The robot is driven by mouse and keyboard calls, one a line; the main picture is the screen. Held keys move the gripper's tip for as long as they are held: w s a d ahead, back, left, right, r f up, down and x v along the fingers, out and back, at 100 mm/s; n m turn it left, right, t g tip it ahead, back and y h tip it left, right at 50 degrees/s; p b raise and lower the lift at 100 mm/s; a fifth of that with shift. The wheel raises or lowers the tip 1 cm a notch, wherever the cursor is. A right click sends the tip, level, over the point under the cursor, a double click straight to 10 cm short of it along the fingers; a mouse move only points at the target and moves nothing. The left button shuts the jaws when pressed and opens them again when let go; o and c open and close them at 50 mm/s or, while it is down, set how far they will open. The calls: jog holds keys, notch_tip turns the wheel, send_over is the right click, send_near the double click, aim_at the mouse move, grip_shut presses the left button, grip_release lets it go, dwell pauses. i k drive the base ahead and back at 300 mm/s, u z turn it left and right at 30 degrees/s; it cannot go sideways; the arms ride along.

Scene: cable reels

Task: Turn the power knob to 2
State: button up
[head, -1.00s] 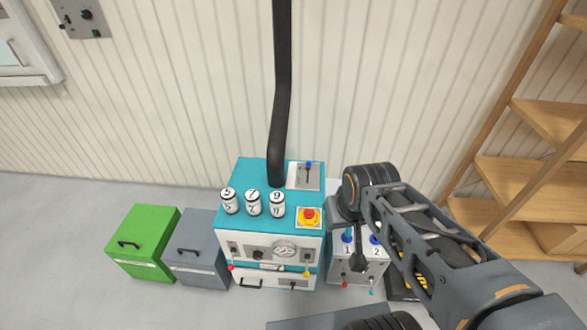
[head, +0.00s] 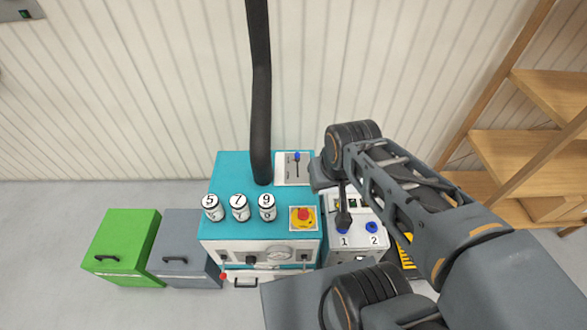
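The teal-topped machine (head: 232,168) stands at the middle with a white front panel. A dark knob (head: 250,260) sits at the left of that panel and a small dark control (head: 305,258) at its right. I cannot read their marks or tell which is the power knob.
A round gauge (head: 281,252) lies between the panel controls. On top are numbered white cylinders (head: 240,208), a red emergency button (head: 303,214) and a blue-tipped lever (head: 297,160). Green (head: 122,245) and grey (head: 183,250) boxes stand left, wooden shelves (head: 500,150) right.

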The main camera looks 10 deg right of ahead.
aim_at(251, 259)
jog(key=z, duration=0.05)
jog(key=k, duration=1)
jog(key=z, duration=0.65)
jog(key=i, duration=0.6)
jog(key=u, duration=1.45)
jog(key=i, duration=0.5)
jog(key=u, duration=0.1)
